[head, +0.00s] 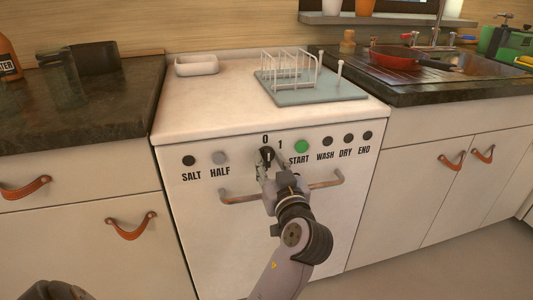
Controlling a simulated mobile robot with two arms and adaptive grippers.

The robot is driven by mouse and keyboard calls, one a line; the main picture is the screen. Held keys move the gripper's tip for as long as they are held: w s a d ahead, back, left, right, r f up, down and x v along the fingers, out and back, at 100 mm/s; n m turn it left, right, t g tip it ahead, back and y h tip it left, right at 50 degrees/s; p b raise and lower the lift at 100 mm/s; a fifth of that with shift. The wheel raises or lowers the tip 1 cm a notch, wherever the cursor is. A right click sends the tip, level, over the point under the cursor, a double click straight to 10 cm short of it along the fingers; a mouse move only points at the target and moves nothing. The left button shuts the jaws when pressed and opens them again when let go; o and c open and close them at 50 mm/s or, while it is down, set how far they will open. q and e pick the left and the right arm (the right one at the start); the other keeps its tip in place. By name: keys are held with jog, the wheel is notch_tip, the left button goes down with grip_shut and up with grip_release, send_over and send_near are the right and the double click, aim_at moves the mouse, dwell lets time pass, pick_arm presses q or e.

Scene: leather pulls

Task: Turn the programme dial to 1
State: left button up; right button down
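The programme dial (266,153) is a dark knob on the white front panel of the dishwasher (200,235), just under the printed marks 0 and 1.
The bar handle (325,183) runs across the front behind my arm. A green START button (302,146) is close to the right of the dial. SALT (189,161) and HALF (220,158) buttons are left. A dish rack (290,72) stands on top.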

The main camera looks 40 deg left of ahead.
dwell(0.3)
pick_arm(q)
grip_shut()
dwell(0.4)
